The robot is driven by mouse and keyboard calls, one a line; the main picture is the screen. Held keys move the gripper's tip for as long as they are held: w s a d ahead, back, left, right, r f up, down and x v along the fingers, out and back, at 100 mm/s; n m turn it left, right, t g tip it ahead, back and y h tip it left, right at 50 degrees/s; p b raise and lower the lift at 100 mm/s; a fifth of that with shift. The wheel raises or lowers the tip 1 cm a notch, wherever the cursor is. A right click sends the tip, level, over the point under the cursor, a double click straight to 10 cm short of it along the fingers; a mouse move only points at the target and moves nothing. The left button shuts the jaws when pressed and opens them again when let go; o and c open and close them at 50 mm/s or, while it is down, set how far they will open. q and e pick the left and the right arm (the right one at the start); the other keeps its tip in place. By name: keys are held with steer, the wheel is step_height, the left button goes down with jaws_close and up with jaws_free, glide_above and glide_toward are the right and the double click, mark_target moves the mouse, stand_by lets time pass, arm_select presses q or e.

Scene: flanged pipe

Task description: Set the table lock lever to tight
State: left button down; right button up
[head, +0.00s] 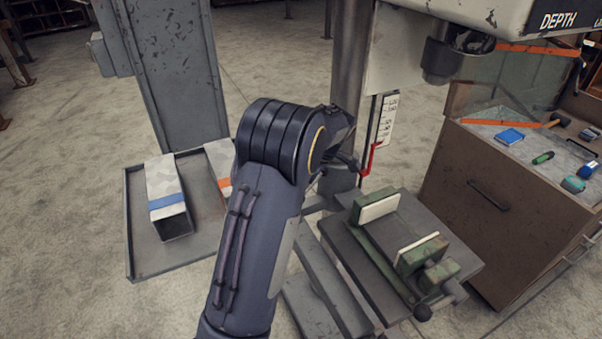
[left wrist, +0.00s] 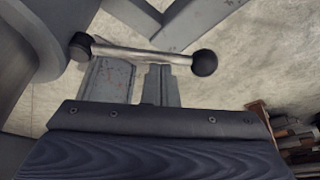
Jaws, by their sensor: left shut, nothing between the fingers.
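The table lock lever (left wrist: 140,53) is a pale metal rod with a black knob at each end, lying nearly crosswise in the left wrist view. I cannot make it out in the head view, where my arm covers the area beside the column. My left gripper (head: 350,163) is beside the drill press column, above the table's back left corner. My right gripper is not in view.
The drill press table (head: 350,245) carries a green vise (head: 428,252). The column (head: 347,70) and a red depth pointer (head: 368,160) stand close to my gripper. A brown cabinet (head: 470,165) with tools is at right. A tray (head: 134,235) with square tubes is at left.

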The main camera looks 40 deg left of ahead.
arm_select(q)
steer(key=shift+w+d+n+g+p, duration=0.2)
steer(key=shift+d+n+p, duration=0.15)
steer(key=shift+d+n, duration=0.3)
steer(key=shift+w+d+n+g+p, duration=0.1)
steer(key=shift+d+n+g+p, duration=0.2)
steer(key=shift+d+n, duration=0.35)
steer(key=shift+w+d+n+g+p, duration=0.15)
steer(key=shift+d+n+p, duration=0.25)
steer(key=shift+d+n, duration=0.25)
steer(key=w+d+r, duration=0.2)
steer(key=w+d, duration=0.4)
steer(key=d, duration=0.5)
steer(key=shift+d+r, duration=0.3)
steer(key=shift+r, duration=0.1)
steer(key=shift+a, duration=0.1)
